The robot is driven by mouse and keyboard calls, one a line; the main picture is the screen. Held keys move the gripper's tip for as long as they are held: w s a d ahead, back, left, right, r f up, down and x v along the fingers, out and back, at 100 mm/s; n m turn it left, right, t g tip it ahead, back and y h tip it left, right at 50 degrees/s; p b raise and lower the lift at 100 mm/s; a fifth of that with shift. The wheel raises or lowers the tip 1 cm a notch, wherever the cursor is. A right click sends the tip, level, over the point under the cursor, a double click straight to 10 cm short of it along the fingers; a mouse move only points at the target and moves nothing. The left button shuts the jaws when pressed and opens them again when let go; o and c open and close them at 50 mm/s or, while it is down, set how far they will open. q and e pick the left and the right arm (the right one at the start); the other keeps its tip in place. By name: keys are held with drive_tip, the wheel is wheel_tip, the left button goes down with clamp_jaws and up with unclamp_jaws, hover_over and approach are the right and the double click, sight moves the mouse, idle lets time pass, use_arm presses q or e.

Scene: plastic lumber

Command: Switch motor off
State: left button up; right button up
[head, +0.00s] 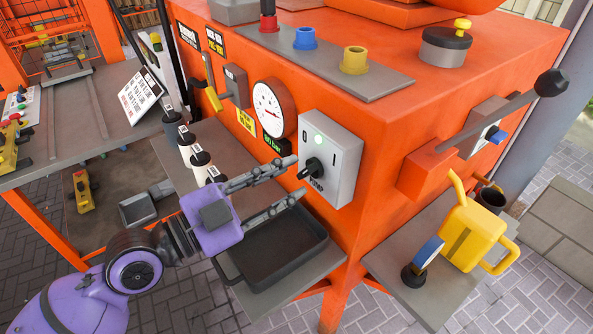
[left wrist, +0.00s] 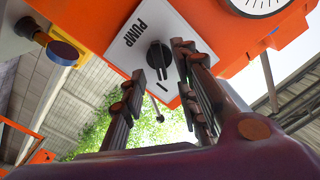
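A grey switch box (head: 343,158) with a black rotary knob (head: 313,168) is on the front of the orange machine. My right gripper is not in view.
A round gauge (head: 268,108) is left of the switch box. A black tray (head: 275,248) lies on a shelf below my left gripper. White bottles (head: 197,158) stand behind it. A yellow can (head: 475,232) and a long lever (head: 500,122) are at right.

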sight(309, 170)
use_arm(q)
drive_tip(key=shift+x, duration=1.05)
drive_tip(key=shift+w+d+p, duration=0.25)
drive_tip(key=shift+p, duration=0.05)
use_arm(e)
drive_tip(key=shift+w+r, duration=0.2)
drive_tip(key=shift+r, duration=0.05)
use_arm(q)
drive_tip(key=shift+f, duration=0.1)
drive_tip(key=shift+c, duration=0.5)
drive_tip(key=c, duration=0.6)
clamp_jaws()
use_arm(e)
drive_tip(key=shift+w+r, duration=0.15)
